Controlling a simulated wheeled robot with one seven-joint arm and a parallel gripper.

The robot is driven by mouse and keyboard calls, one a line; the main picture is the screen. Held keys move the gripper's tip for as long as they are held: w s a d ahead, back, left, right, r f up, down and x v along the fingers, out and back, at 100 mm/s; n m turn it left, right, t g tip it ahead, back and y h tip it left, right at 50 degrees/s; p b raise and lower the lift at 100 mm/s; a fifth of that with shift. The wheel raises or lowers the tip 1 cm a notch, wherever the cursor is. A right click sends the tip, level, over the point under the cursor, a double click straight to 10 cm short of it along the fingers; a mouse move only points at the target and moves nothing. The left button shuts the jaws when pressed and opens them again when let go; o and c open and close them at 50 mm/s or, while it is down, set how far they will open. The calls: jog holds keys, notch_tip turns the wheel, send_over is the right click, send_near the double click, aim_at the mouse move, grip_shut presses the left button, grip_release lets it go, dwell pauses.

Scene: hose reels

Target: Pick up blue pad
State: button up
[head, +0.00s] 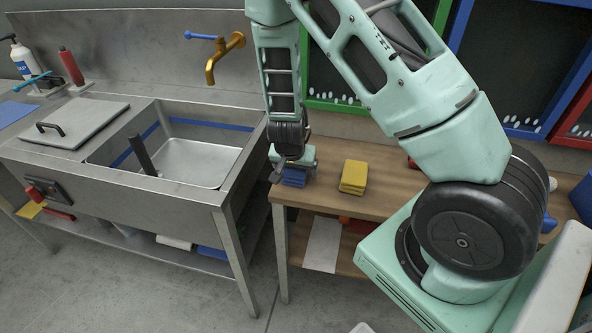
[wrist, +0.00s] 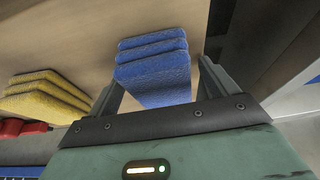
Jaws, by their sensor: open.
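A stack of blue pads (head: 293,177) lies on the left end of the wooden bench, partly hidden behind my gripper in the head view. In the wrist view the blue pads (wrist: 153,60) sit between my two open fingers, with the nearest pad reaching furthest down between them. My gripper (wrist: 160,88) is open. In the head view my gripper (head: 290,166) is low over the bench at the stack. I cannot tell whether either finger touches a pad.
A stack of yellow pads (head: 353,177) lies to the right on the wooden bench (head: 385,206); these yellow pads also show at left in the wrist view (wrist: 45,97). A steel sink (head: 195,160) with a brass tap (head: 222,58) stands left of the bench, across a narrow gap.

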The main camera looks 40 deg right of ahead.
jog(key=c, duration=1.1)
jog(key=shift+o, duration=0.2)
notch_tip(320, 180, up, 10)
jog(key=p, duration=0.3)
jog(key=shift+o, duration=0.6)
jog(key=shift+c, duration=0.5)
jog(key=shift+s, duration=0.1)
